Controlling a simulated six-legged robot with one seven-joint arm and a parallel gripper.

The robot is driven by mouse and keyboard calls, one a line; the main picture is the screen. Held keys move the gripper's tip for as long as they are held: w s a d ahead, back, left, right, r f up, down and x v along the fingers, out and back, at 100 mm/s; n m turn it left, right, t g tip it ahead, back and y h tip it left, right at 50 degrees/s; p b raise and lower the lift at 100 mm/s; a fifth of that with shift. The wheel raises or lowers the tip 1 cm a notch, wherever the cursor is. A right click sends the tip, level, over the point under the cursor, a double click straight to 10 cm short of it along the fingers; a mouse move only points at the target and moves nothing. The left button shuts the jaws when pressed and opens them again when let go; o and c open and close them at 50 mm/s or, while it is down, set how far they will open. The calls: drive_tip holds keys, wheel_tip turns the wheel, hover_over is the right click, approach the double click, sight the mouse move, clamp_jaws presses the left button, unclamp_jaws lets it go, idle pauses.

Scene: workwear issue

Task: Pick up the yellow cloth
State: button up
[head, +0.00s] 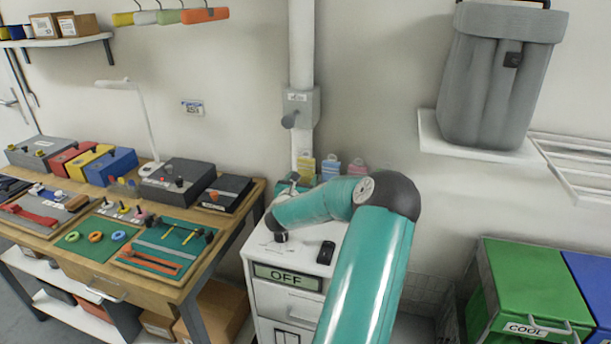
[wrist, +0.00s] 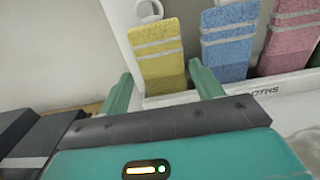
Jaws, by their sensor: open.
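The yellow cloth (wrist: 157,45) has pale stripes and stands upright in a white holder (wrist: 265,103) in the wrist view. Its lower part is in shadow. In the head view the yellow cloth (head: 307,166) shows small, behind my arm. My gripper (wrist: 163,84) is open, with one green finger towards each side of the cloth's lower part. The frames do not show clearly whether the fingers are level with the cloth or just in front of it. Nothing is held. In the head view my arm hides most of the gripper and the holder.
A blue cloth (wrist: 228,42) stands close to the right of the yellow one, with a pink cloth (wrist: 290,38) beyond it. The white cabinet (head: 285,298) below bears a small black object (head: 325,252). A workbench (head: 170,291) with tool trays stands left; a green bin (head: 530,285) stands right.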

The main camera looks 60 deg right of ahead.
sight(305, 173)
drive_tip(key=d, duration=0.4)
drive_tip(key=shift+w+d, duration=0.25)
drive_tip(key=c, duration=0.6)
drive_tip(key=shift+c, duration=0.2)
drive_tip(key=shift+r, duration=0.2)
